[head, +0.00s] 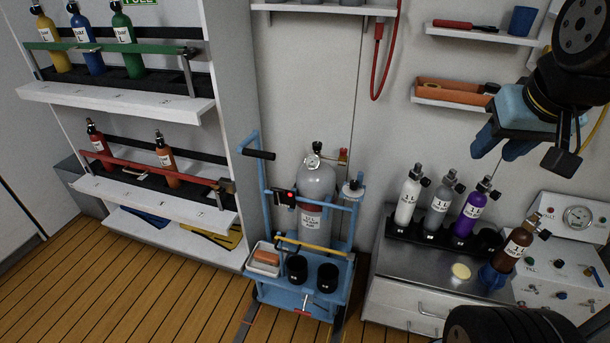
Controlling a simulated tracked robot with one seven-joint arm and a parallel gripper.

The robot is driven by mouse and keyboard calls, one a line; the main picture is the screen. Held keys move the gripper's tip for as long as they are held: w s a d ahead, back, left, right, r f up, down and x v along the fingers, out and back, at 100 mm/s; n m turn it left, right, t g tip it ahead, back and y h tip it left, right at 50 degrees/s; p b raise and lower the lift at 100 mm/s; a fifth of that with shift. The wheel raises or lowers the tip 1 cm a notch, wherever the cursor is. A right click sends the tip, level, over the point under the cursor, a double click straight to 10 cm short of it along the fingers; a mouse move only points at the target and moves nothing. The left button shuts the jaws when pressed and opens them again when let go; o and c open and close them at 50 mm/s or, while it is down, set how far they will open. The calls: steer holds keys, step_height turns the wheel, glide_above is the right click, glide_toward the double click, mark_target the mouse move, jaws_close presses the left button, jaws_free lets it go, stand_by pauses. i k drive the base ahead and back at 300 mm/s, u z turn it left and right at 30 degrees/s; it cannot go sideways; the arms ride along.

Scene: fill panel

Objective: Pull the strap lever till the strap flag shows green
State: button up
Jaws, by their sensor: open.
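A grey cylinder (317,188) stands upright on a blue cart (300,292) in the middle of the head view. A black strap fitting (281,199) sits at the cylinder's left, against the cart frame. A small red mark (291,193) on it looks like the strap flag; no green shows there. I cannot make out the strap lever separately from the dark fitting. My gripper (490,146), with blue fingers, is at the upper right, in front of the wall and well away from the cart. It is open, and I see nothing in it.
The cart carries a tray (264,260) and black cups (297,268); its push handle (258,154) sticks out left. A bench (400,278) at right holds several small cylinders and a gauge panel (577,218). A cylinder rack (130,98) stands left. Wooden floor (150,290) is clear in front.

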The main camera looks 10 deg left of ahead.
mark_target(277, 191)
steer(key=z, duration=0.25)
steer(key=k, duration=1.1)
steer(key=u, duration=0.6)
steer(key=i, duration=1.4)
steer(key=z, duration=0.05)
